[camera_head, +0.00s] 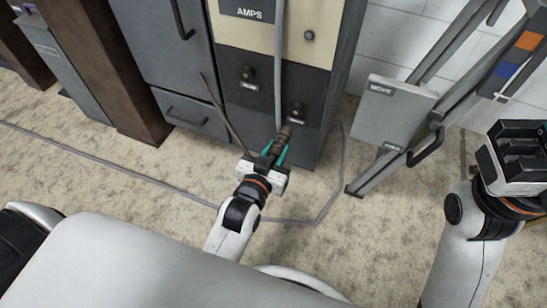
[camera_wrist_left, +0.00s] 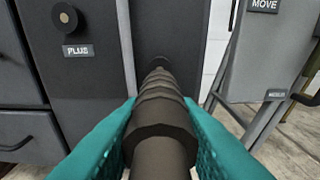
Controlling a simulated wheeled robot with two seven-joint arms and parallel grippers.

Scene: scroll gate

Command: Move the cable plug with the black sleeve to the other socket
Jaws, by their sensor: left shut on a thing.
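The cable plug with the dark ribbed sleeve (camera_head: 285,137) is between the teal fingers of my left gripper (camera_head: 276,150), in front of the cabinet's lower front. In the left wrist view the plug (camera_wrist_left: 160,128) fills the middle and points away at the cabinet, with my left gripper (camera_wrist_left: 160,110) shut around it. The right socket (camera_head: 297,109) is just beyond the plug's tip; I cannot tell whether they touch. The left socket (camera_head: 247,73), labelled PLUS, also shows in the wrist view (camera_wrist_left: 65,17). My right gripper (camera_head: 518,150) is at the right edge, away from the cabinet; its jaw opening is unclear.
The cabinet with the AMPS panel (camera_head: 248,13) stands ahead. A grey cable (camera_head: 278,70) hangs down its front, and more cable (camera_head: 110,164) lies across the floor. A thin dark rod (camera_head: 222,108) leans near the left gripper. A grey box on a slanted frame (camera_head: 392,112) stands right.

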